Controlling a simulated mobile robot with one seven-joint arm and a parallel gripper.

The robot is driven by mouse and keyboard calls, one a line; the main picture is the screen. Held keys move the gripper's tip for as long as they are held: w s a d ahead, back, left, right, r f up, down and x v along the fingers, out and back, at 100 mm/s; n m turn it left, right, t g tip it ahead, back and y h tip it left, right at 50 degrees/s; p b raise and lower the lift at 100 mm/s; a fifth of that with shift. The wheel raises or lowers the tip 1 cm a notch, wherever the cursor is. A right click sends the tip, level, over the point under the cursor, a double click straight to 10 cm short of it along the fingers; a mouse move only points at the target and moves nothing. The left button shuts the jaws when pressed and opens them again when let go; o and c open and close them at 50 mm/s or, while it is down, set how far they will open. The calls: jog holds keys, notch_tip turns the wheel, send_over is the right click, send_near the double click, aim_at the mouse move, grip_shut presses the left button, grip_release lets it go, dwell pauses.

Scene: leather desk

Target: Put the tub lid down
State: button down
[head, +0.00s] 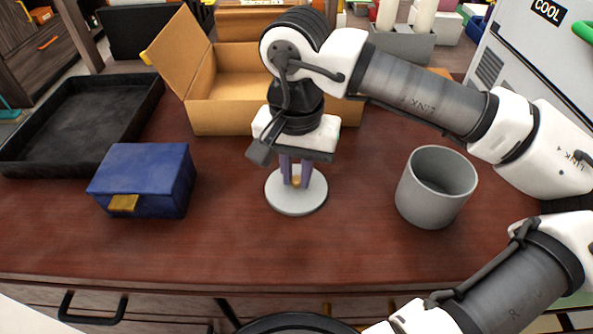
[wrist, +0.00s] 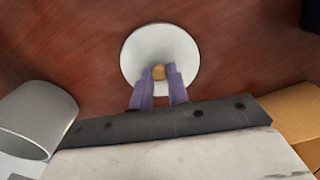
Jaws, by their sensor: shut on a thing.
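The tub lid (head: 296,203) is a round, pale grey disc with a small golden-brown knob in its middle. My gripper (head: 296,183) points straight down over it, with its purple fingers shut on the knob. In the wrist view the lid (wrist: 140,52) lies flat below the fingers, and the knob (wrist: 159,72) sits between the fingertips (wrist: 160,74). The lid is on or just above the desk; I cannot tell which. A grey open-topped tub (head: 433,190) stands upright to the right, apart from the lid. It also shows in the wrist view (wrist: 40,112).
A blue box with a yellow clasp (head: 146,178) sits to the left. A black tray (head: 80,118) lies at the far left. An open cardboard box (head: 228,110) stands behind my gripper. The desk (head: 240,245) is clear in front of the lid.

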aim_at(296, 177)
jog(key=shift+f, duration=0.15)
jog(key=shift+f, duration=0.15)
jog(key=c, duration=1.4)
grip_release()
jog(key=shift+o, duration=0.2)
notch_tip(296, 177, up, 12)
jog(key=p, duration=0.1)
jog(key=shift+r, duration=0.2)
jog(key=shift+r+p, duration=0.1)
jog(key=shift+p, duration=0.25)
